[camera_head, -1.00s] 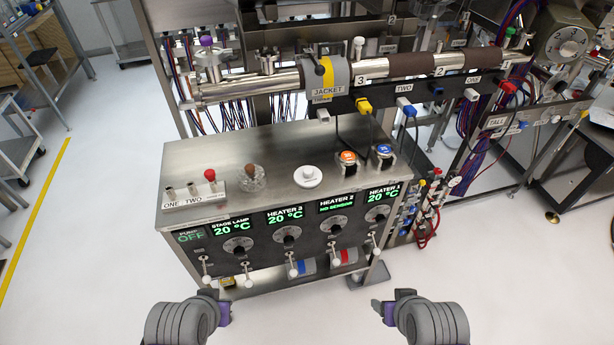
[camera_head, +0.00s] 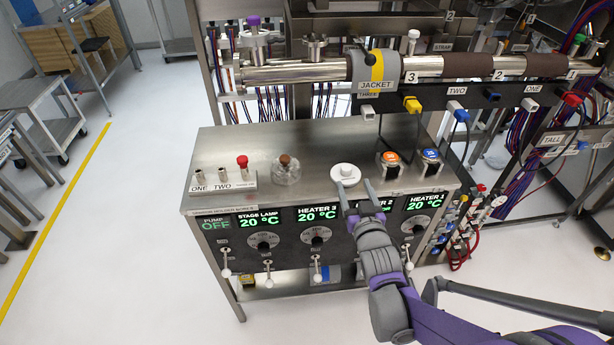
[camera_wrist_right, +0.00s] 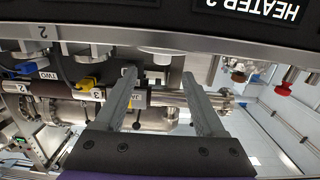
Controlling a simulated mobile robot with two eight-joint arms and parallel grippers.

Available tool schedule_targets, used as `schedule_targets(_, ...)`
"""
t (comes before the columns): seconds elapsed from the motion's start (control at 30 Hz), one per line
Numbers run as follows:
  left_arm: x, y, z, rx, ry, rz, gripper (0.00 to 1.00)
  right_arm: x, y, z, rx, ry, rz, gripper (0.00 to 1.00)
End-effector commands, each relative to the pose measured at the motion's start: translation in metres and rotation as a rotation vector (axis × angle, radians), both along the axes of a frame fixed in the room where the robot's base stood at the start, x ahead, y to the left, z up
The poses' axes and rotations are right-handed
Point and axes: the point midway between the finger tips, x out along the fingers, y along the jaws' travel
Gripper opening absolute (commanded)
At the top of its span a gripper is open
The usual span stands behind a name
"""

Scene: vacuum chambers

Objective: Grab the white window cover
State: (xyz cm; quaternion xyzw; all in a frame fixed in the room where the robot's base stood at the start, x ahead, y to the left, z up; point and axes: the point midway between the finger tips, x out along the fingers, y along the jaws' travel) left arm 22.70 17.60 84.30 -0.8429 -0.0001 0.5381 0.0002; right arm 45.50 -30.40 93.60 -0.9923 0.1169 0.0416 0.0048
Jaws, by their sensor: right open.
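The white window cover (camera_head: 345,174) is a round white disc with a raised knob. It lies flat on the steel console top in the head view, behind the front edge. My right gripper (camera_head: 357,194) is open and empty at that front edge, its fingers pointing toward the cover. The head view does not clearly show how far the fingers are from it. In the right wrist view, which is upside down, the open fingers (camera_wrist_right: 158,76) stand apart and a white round part, likely the cover (camera_wrist_right: 162,54), shows between and beyond them. My left gripper is not in view.
A glass piece with a brown stopper (camera_head: 286,170) stands left of the cover. Orange (camera_head: 388,160) and blue (camera_head: 431,156) buttons are to its right. The ONE-TWO block (camera_head: 223,182) is at the far left. The front panel (camera_head: 290,240) has dials and levers.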

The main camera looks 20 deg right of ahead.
Motion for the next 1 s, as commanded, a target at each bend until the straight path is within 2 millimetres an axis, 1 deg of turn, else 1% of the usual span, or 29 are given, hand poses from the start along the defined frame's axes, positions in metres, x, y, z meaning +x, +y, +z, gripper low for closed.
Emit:
schedule_targets(0.13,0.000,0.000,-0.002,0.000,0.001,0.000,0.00,0.011,-0.006,0.001,-0.009,-0.035,-0.002,0.72)
schedule_targets(0.3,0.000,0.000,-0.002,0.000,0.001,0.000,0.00,0.038,-0.012,0.000,-0.007,-0.034,-0.002,0.72)
schedule_targets(0.4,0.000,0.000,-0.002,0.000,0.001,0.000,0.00,0.050,-0.015,-0.001,-0.007,-0.034,-0.001,0.72)
schedule_targets(0.57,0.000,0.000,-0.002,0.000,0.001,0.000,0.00,0.061,-0.018,-0.002,-0.007,-0.033,-0.001,0.72)
schedule_targets(0.63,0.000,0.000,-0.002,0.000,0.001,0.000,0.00,0.068,-0.020,-0.003,-0.007,-0.033,-0.001,0.72)
schedule_targets(0.8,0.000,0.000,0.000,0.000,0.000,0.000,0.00,0.094,-0.026,-0.005,-0.008,-0.033,-0.001,0.72)
schedule_targets(0.9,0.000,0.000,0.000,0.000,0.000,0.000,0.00,0.104,-0.028,-0.006,-0.008,-0.032,-0.001,0.72)
schedule_targets(1.0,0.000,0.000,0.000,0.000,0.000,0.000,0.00,0.107,-0.029,-0.006,-0.008,-0.032,-0.001,0.72)
